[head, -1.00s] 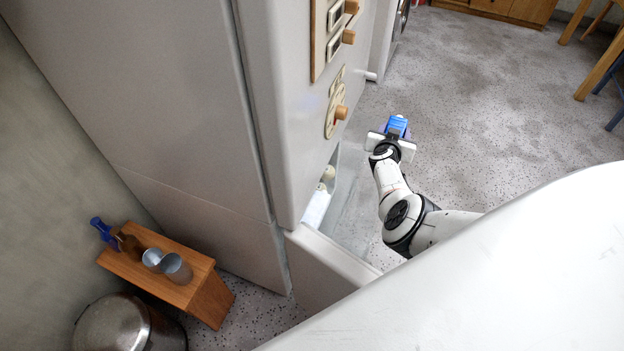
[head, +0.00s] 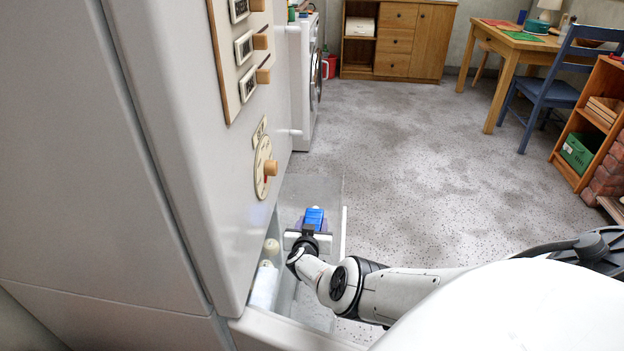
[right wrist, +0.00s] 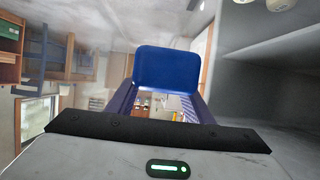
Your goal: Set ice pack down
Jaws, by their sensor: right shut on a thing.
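The blue ice pack (head: 314,217) is held out at the end of my right arm in the head view. In the right wrist view the ice pack (right wrist: 168,68) sits between the two fingers. My left gripper is not in view.
The tall grey fridge (head: 180,130) fills the left, with wooden knobs on its side panel. A washing machine (head: 305,75), a wooden cabinet (head: 398,40), a table (head: 510,48) and a blue chair (head: 548,90) stand farther back. The speckled floor between is clear.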

